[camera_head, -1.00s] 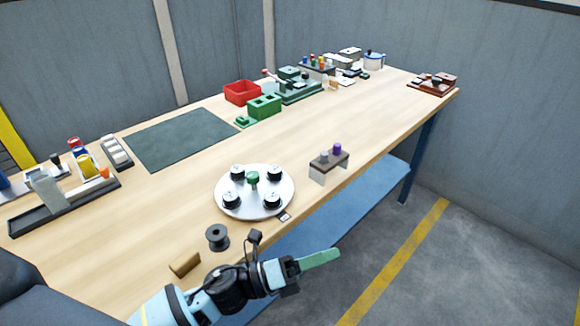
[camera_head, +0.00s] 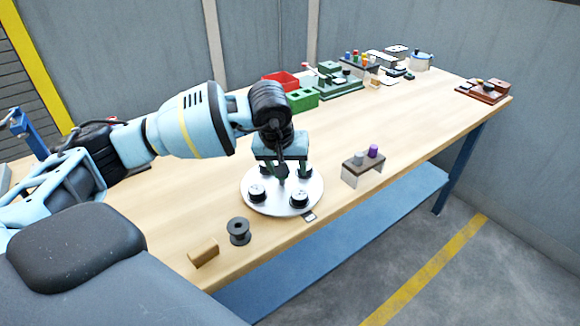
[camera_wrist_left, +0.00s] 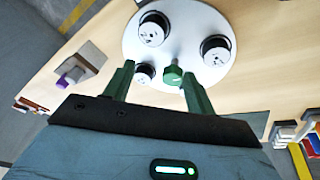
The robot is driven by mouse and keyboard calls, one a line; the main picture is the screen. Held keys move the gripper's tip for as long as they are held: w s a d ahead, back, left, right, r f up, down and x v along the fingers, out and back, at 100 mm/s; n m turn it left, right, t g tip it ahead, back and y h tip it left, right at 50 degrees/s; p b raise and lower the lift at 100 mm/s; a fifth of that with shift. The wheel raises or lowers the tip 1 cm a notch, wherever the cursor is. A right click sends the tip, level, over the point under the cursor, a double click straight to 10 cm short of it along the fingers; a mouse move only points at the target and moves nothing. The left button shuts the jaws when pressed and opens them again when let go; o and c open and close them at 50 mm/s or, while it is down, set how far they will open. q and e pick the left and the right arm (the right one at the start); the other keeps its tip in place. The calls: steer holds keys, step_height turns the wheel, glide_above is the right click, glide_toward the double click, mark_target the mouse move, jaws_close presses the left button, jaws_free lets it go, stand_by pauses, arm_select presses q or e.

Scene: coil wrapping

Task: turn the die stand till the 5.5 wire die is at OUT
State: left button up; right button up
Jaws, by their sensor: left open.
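The die stand is a round white turntable (camera_head: 262,208) near the table's front edge, with several black wire dies around it; one is a front die (camera_head: 299,200). Their size marks are too small to read. A small tag (camera_head: 310,217) lies at the stand's front edge; its text is unreadable. My left gripper (camera_head: 282,172) points down over the stand's middle. The arm hides the back dies partly in the head view. My right gripper is not in view.
A black spool (camera_head: 239,231) and a wooden block (camera_head: 203,252) stand in front left of the turntable. A small rack (camera_head: 363,168) with grey and purple pegs stands to its right. Red (camera_head: 280,82) and green (camera_head: 301,99) bins are farther back. The table's right middle is clear.

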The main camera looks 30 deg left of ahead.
arm_select(q)
steer(key=w+a+r+y, duration=0.1)
steer(key=a+r+y, duration=0.1)
steer(key=a, duration=0.1)
steer(key=shift+t, duration=0.3)
steer(key=shift+x, duration=3.8)
jaws_close()
